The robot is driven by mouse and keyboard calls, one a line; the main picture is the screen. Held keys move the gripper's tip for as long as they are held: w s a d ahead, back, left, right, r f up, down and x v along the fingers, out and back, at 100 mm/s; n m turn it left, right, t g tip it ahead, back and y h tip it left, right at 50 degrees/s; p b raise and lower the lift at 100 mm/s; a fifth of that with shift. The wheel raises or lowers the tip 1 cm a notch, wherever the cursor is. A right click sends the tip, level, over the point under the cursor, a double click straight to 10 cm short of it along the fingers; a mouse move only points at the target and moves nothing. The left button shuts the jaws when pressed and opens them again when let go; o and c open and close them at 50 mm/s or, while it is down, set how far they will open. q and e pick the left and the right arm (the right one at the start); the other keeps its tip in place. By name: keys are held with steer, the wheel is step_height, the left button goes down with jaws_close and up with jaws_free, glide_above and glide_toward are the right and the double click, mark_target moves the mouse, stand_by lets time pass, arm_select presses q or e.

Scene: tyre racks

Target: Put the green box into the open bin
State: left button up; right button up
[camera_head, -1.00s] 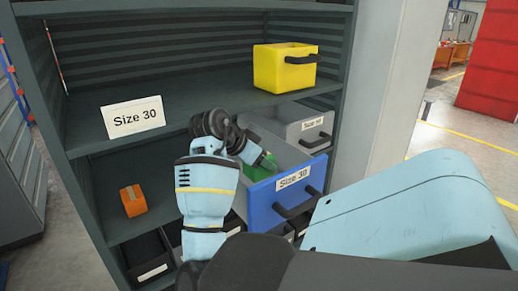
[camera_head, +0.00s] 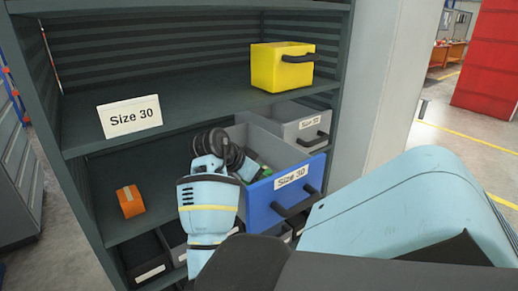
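The open bin has a blue front (camera_head: 262,211) labelled "Size 30" and grey walls, and is pulled out from the lower shelf. The green box (camera_head: 264,172) is inside the bin, and only small green parts show past my gripper. My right gripper (camera_head: 256,173) reaches down into the bin at the green box. Its fingers are mostly hidden by its own wrist, so I cannot tell if they hold the box. My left gripper is not in view.
A yellow bin (camera_head: 283,70) and a "Size 30" sign (camera_head: 130,117) stand on the shelf above. A grey bin (camera_head: 306,125) sits behind the open one. An orange box (camera_head: 130,201) is on the left of the lower shelf, with dark bins (camera_head: 147,259) below.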

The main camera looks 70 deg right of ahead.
steer(key=shift+s+a+f, duration=0.15)
steer(key=shift+s+f, duration=0.05)
steer(key=shift+f, duration=0.4)
steer(key=o, duration=1.1)
steer(key=shift+a+f, duration=0.1)
steer(key=shift+f, duration=0.1)
steer(key=shift+r, duration=0.35)
steer(key=v, duration=1.2)
steer(key=shift+r, duration=0.6)
steer(key=shift+w+d, duration=0.1)
steer(key=shift+d, duration=0.15)
